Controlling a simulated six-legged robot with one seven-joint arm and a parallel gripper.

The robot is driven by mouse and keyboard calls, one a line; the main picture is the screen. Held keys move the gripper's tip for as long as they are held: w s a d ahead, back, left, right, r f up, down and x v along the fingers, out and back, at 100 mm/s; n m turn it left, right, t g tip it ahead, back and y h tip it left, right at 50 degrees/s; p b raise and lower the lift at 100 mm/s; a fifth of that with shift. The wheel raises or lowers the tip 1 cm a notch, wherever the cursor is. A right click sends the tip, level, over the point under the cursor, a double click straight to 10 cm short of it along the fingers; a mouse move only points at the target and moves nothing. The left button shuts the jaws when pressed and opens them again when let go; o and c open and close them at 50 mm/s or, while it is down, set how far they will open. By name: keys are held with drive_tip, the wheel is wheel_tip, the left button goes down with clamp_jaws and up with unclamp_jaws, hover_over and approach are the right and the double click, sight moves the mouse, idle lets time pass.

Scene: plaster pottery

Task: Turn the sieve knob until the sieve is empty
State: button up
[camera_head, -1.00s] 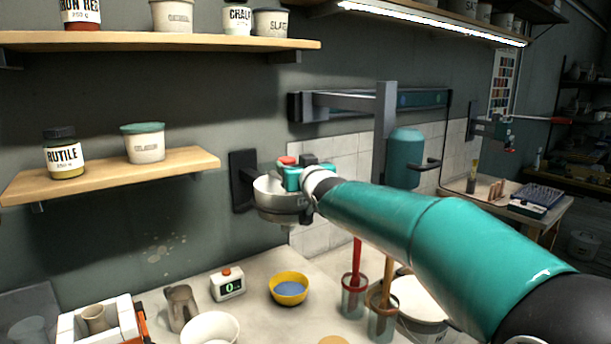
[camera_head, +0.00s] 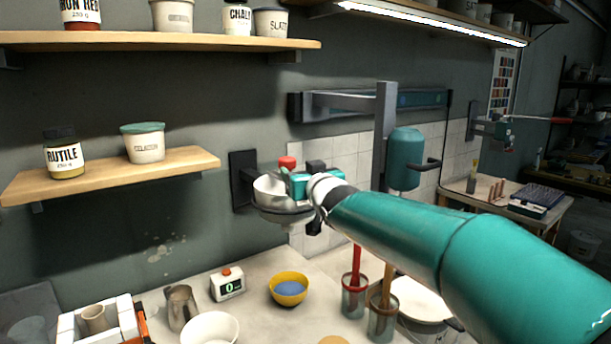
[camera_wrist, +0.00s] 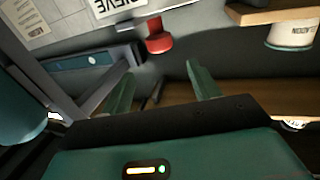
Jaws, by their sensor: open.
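The sieve (camera_head: 270,190) is a round metal pan held on a dark wall bracket. Its red knob (camera_head: 287,162) stands above it, and the knob also shows in the wrist view (camera_wrist: 158,36) below a white SIEVE label (camera_wrist: 118,5). My gripper (camera_head: 298,184) is just right of and below the knob, over the sieve's right side. In the wrist view, my gripper's fingers (camera_wrist: 162,84) are spread and empty, and the knob lies beyond their tips, apart from them.
A yellow bowl (camera_head: 289,291) with blue inside stands on the bench below the sieve, beside a small counter (camera_head: 228,285) showing 0. Two jars with tools (camera_head: 354,295) stand to the right. A wooden shelf (camera_head: 110,177) is at left, and a teal cylinder (camera_head: 405,160) hangs at right.

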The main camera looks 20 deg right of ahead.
drive_tip(key=shift+s+a, duration=0.1)
drive_tip(key=shift+s, duration=0.95)
